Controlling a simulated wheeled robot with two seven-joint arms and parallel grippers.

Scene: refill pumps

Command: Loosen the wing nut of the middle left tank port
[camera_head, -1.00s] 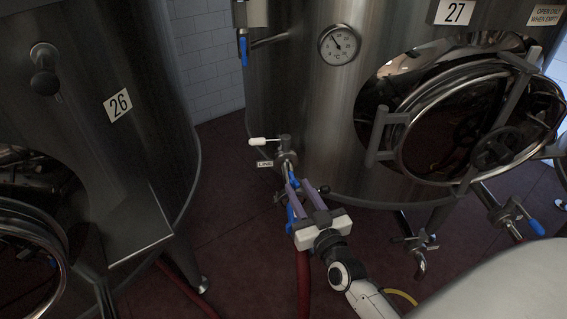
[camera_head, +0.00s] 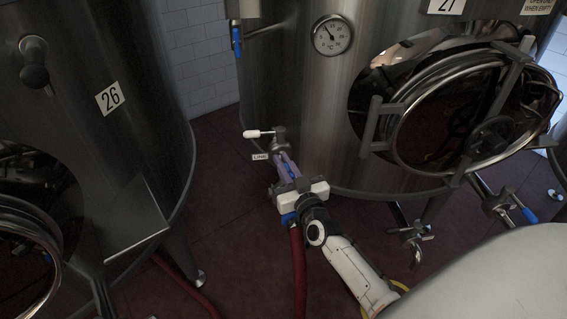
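The tank port with a white-handled valve (camera_head: 266,133) sticks out low on the left side of the steel tank 27 (camera_head: 290,85). A small tag reading LINE (camera_head: 260,157) hangs beside it. My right gripper (camera_head: 283,160) comes in from the lower right, its purple fingers reaching up to the port just below the valve. The fingers and gripper body cover the clamp area, so I cannot make out the wing nut or whether the fingers touch it. How far apart the fingers are is unclear. My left gripper is not in view.
Tank 26 (camera_head: 120,150) stands at the left with a gap of dark red floor (camera_head: 215,215) between. A red hose (camera_head: 298,270) hangs below the port. Tank 27 has a round manway door (camera_head: 375,130), a dial gauge (camera_head: 333,35) and a blue-handled lower valve (camera_head: 527,212).

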